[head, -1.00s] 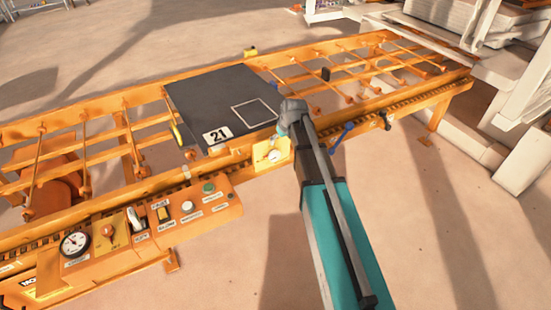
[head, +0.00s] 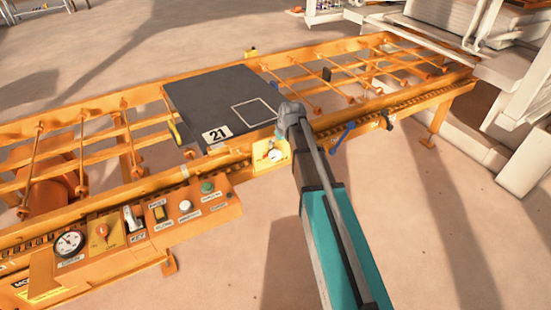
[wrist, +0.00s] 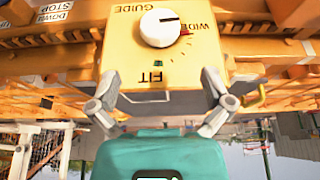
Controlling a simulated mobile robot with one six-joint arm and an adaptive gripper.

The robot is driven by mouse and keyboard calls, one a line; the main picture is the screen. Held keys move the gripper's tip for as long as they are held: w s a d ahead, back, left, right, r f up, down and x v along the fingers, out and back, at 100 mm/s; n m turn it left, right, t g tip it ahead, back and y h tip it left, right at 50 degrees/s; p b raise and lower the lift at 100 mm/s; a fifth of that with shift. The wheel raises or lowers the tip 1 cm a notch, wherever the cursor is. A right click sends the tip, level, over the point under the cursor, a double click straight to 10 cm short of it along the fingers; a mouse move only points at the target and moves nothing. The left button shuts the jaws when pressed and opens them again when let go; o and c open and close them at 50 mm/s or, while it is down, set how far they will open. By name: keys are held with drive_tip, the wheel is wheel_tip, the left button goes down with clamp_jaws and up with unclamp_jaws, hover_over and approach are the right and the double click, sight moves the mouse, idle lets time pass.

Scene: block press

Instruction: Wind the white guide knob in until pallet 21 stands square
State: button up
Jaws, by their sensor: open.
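Pallet 21 (head: 213,100) is a dark slab with a white outlined square and a "21" label, lying on the orange roller conveyor. I cannot tell whether it is square to the rails. The white guide knob (wrist: 160,28) sits on a yellow box marked GUIDE, WIDE and FIT, upside down in the wrist view, with a red mark beside the knob near WIDE. The box (head: 261,163) is on the conveyor's near side in the head view. My gripper (wrist: 160,82) is open and empty, its fingers spread, apart from the knob. In the head view my arm hides the fingers.
An orange control panel (head: 225,205) with a gauge (head: 70,243), a key switch and buttons is left of the guide box. A blue lever (head: 343,136) and a black knob (head: 386,120) are on the near rail to the right. White machinery stands at far right; floor in front is clear.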

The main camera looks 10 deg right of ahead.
sight(276, 159)
drive_tip(key=shift+b+x, duration=4.3)
drive_tip(key=shift+x, duration=0.7)
drive_tip(key=c, duration=1)
drive_tip(key=shift+d+y, duration=0.1)
drive_tip(key=shift+y, duration=0.2)
drive_tip(key=y+b, duration=0.1)
drive_tip(key=y, duration=0.1)
drive_tip(key=m+g+y+b, duration=0.1)
drive_tip(key=y, duration=0.1)
drive_tip(key=shift+w+d+f, duration=0.1)
drive_tip(key=shift+f, duration=0.1)
drive_tip(key=shift+r+m+g+y+b, duration=0.1)
drive_tip(key=shift+m+g+y+b, duration=0.3)
drive_tip(key=shift+y+b, duration=0.8)
drive_tip(key=shift+r, duration=0.1)
